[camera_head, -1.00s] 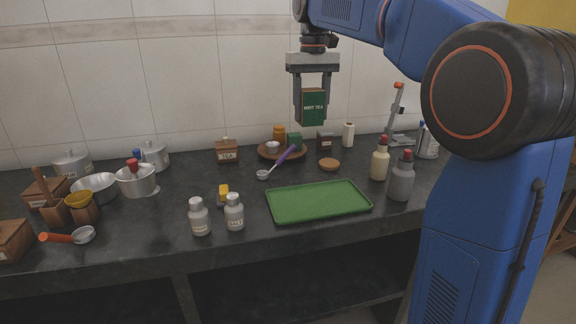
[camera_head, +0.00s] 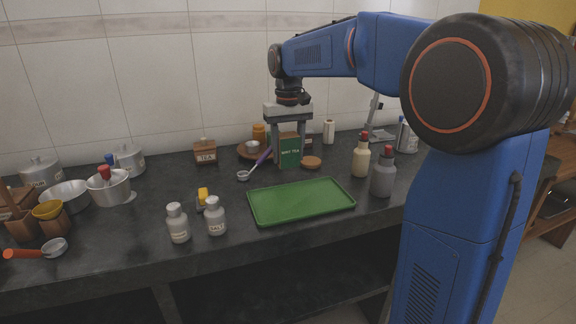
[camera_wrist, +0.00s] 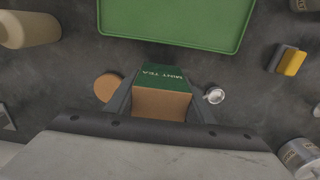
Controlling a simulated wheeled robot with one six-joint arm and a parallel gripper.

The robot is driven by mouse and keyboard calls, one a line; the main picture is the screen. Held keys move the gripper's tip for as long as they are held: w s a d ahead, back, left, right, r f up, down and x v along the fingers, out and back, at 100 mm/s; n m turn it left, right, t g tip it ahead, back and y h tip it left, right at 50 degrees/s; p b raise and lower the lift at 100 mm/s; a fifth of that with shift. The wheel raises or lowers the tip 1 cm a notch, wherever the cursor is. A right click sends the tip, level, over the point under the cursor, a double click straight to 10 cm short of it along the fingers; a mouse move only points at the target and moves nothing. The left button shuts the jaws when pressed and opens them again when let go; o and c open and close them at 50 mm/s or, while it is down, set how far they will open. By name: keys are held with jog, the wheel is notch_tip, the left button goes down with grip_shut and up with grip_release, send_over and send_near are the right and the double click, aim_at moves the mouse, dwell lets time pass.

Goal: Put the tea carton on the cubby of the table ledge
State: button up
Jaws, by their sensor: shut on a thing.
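The tea carton is a green and brown box labelled "MINT TEA" (camera_head: 290,152). My gripper (camera_head: 289,160) points down and is shut on it, one finger on each side. In the wrist view the carton (camera_wrist: 162,103) sits between the fingers (camera_wrist: 161,105), its brown face toward the camera. It is upright, low over the dark counter behind the green tray; I cannot tell if its base touches the counter. The table ledge is the dark counter (camera_head: 130,230), with open shelf space, the cubby (camera_head: 270,275), dark under its front edge.
The green tray (camera_head: 300,202) lies in front of the carton. A purple-handled ladle (camera_head: 255,166) is left of the carton and a round wooden lid (camera_head: 311,162) right. Two shakers (camera_head: 215,218) stand near the front edge; two bottles (camera_head: 383,176) stand right of the tray.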

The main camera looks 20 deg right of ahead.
aim_at(288, 135)
jog(key=shift+f, duration=2.15)
jog(key=shift+f, duration=0.1)
jog(key=o, duration=1.2)
jog(key=shift+c, duration=0.2)
notch_tip(288, 135, up, 12)
jog(key=shift+s+r, duration=0.1)
jog(key=shift+r, duration=0.05)
